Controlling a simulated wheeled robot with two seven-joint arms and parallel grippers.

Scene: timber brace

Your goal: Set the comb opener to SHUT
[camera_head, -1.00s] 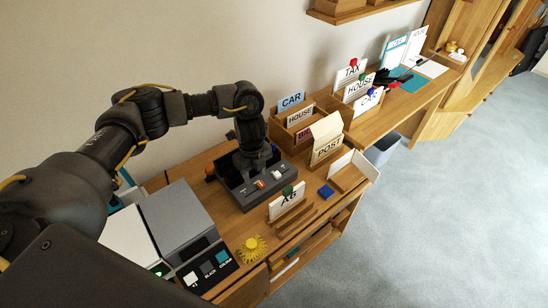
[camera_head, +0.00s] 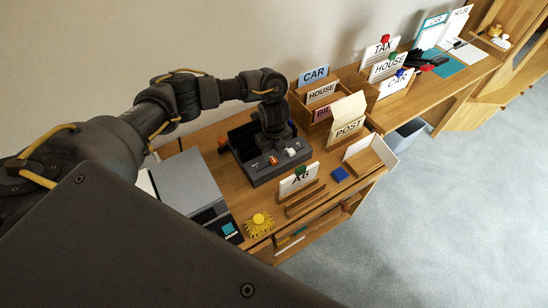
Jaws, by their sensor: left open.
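The comb opener appears to be the dark grey machine (camera_head: 275,174) on the wooden desk. Its front panel carries a white control (camera_head: 291,152), a small orange-red one (camera_head: 273,160) and markings too small to read. My left gripper (camera_head: 276,141) is open and points down over the machine, just behind these controls. It hides part of the machine's top, and I cannot tell whether its fingertips touch anything. My right gripper is not in view.
A grey printer-like box (camera_head: 187,180) stands left of the machine. Wooden card boxes (camera_head: 312,112) stand to the right.

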